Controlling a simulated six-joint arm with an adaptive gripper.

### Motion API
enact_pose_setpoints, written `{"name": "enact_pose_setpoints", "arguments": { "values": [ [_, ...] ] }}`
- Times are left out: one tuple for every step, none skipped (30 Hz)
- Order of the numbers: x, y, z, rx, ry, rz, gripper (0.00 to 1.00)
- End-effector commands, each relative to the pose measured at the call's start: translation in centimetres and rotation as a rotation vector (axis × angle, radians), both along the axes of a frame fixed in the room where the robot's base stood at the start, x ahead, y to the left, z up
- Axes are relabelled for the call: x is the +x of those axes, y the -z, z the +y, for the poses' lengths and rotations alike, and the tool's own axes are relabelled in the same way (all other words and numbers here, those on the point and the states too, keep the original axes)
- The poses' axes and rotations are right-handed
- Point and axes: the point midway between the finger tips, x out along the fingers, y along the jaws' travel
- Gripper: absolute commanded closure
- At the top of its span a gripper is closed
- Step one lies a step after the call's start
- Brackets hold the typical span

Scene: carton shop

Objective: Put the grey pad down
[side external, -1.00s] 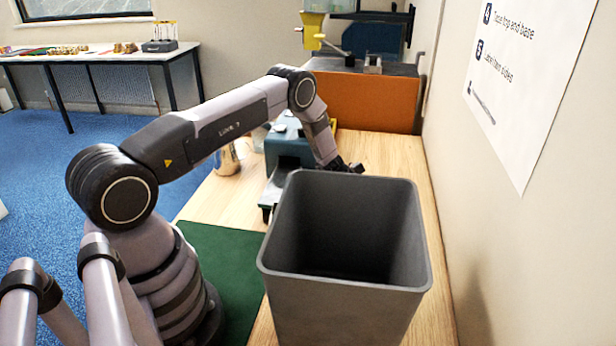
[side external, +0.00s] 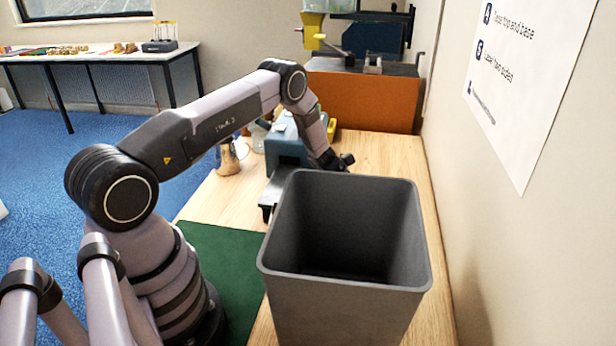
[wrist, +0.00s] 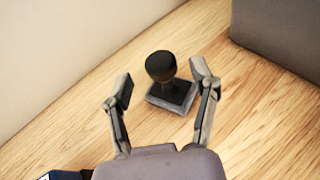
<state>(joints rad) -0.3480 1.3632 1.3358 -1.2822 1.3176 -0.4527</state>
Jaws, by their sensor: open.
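In the wrist view, a grey square pad (wrist: 158,103) lies flat on the wooden bench, with a black round-knobbed stamp handle (wrist: 160,66) upright above it. I cannot tell whether the two are joined. My gripper (wrist: 163,88) is open, with one finger on each side of the knob in the picture and a visible gap to both. It holds nothing. In the side external view, my gripper (side external: 336,161) is low over the bench behind the bin, its fingers partly hidden. The pad cannot be made out there.
A tall dark grey open bin (side external: 340,312) stands in front of my gripper; a dark wall also shows in the wrist view (wrist: 282,28). The room wall borders the bench on the right.

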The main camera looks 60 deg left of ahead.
Motion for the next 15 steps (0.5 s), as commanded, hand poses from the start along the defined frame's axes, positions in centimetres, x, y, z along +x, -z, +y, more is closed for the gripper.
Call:
{"name": "enact_pose_setpoints", "arguments": {
  "values": [
    [-0.1,-0.4,1.0,0.000,-0.002,-0.002,0.40],
    [-0.2,-0.5,1.5,-0.001,-0.002,-0.002,0.40],
    [-0.4,-0.7,2.0,0.000,-0.002,-0.002,0.40],
    [-0.4,-0.9,2.5,0.000,-0.002,-0.002,0.40],
    [-0.5,-1.0,2.8,0.001,-0.001,-0.003,0.40],
    [-0.6,-1.2,3.2,-0.001,-0.002,-0.002,0.40],
    [-0.6,-1.3,3.5,-0.001,-0.001,-0.001,0.40],
    [-0.7,-1.5,3.7,0.001,0.001,-0.003,0.40],
    [-0.7,-1.8,3.8,0.005,0.007,-0.006,0.40],
    [-0.7,-2.2,3.9,0.011,0.013,-0.011,0.40],
    [-0.7,-2.7,3.9,0.021,0.023,-0.019,0.40],
    [-0.8,-3.7,3.7,0.040,0.044,-0.034,0.40],
    [-0.8,-4.8,3.6,0.060,0.063,-0.050,0.40],
    [-0.9,-6.0,3.3,0.084,0.088,-0.069,0.40],
    [-1.2,-7.9,2.9,0.123,0.130,-0.101,0.40]
  ]
}}
